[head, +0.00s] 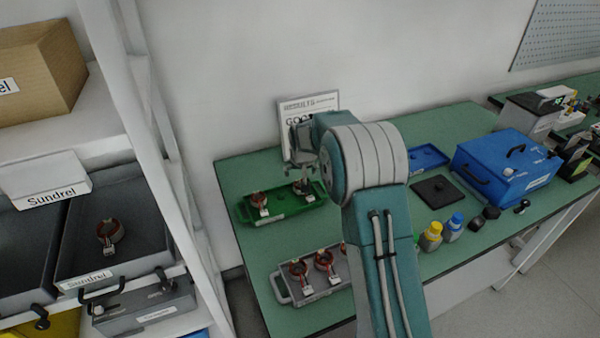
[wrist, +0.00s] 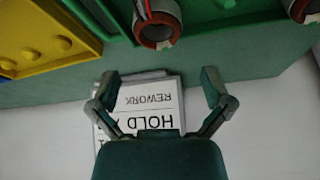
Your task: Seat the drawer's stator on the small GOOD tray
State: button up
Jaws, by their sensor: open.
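A copper-ringed stator (head: 110,235) lies in the open grey drawer (head: 150,240) labelled Sundrel at the left. The green tray (head: 285,208) stands on the table before a sign (head: 308,103) reading RESULTS and, partly hidden, GOO. It holds a stator at its left (head: 260,202) and another at its right (head: 303,188). My gripper (head: 300,170) is above the tray's right part. In the wrist view my gripper (wrist: 160,86) is open with nothing between its fingers; a stator (wrist: 157,27) shows beyond them, with another (wrist: 305,9) at the upper right corner.
A grey tray (head: 316,292) with stators stands nearer, partly hidden by my arm. A blue tray (head: 428,155), black plate (head: 440,191), blue case (head: 507,166) and bottles (head: 431,235) are to the right. The wrist view shows a yellow tray (wrist: 50,42) and a HOLD/REWORK sign (wrist: 150,106).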

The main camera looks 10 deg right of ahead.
jog(key=v, duration=1.1)
jog(key=shift+r, duration=0.4)
jog(key=shift+s, duration=0.1)
